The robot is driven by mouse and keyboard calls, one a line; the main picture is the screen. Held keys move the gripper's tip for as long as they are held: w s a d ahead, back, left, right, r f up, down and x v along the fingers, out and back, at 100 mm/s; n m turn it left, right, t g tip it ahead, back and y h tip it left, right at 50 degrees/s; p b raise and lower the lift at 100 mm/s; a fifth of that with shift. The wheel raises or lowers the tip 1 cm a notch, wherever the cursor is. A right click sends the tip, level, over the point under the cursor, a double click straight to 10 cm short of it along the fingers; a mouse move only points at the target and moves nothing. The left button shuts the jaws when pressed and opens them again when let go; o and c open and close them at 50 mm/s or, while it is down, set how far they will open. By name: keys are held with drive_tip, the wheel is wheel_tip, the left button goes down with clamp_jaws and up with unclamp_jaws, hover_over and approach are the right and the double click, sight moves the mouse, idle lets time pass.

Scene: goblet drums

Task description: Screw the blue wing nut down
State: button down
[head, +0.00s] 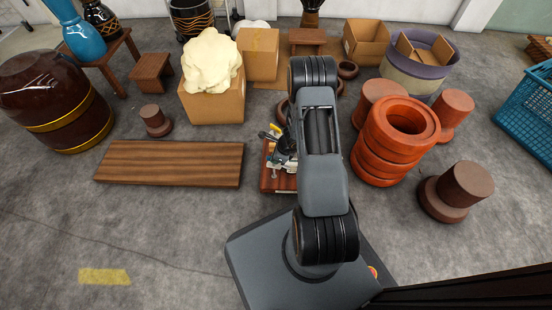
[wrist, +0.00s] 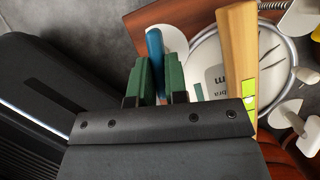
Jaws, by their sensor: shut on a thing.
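My gripper (wrist: 160,85) shows in the wrist view with its two green-tipped fingers closed on a narrow blue piece, the blue wing nut (wrist: 155,48). The lower part of the nut is hidden by the fingers, and I cannot see its thread. A white drum head (wrist: 215,62) with a silver rim and dark print lies just beyond, to the right. In the head view my gripper (head: 284,150) is largely hidden by my arm, over a small red-brown wooden stand (head: 268,182).
A yellow wooden strip (wrist: 238,55) crosses the drum head close to the right finger. White paddle-shaped pieces (wrist: 300,18) stand around the rim. In the head view, orange stacked rings (head: 385,155) stand right of my arm, and a wooden board (head: 170,163) lies left.

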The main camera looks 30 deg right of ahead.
drive_tip(key=c, duration=1.1)
unclamp_jaws()
drive_tip(key=shift+c, duration=0.2)
drive_tip(key=shift+r, duration=0.15)
drive_tip(key=p+v, duration=0.7)
drive_tip(key=v, duration=0.6)
drive_tip(key=shift+s+r, duration=0.2)
drive_tip(key=shift+d+r, duration=0.1)
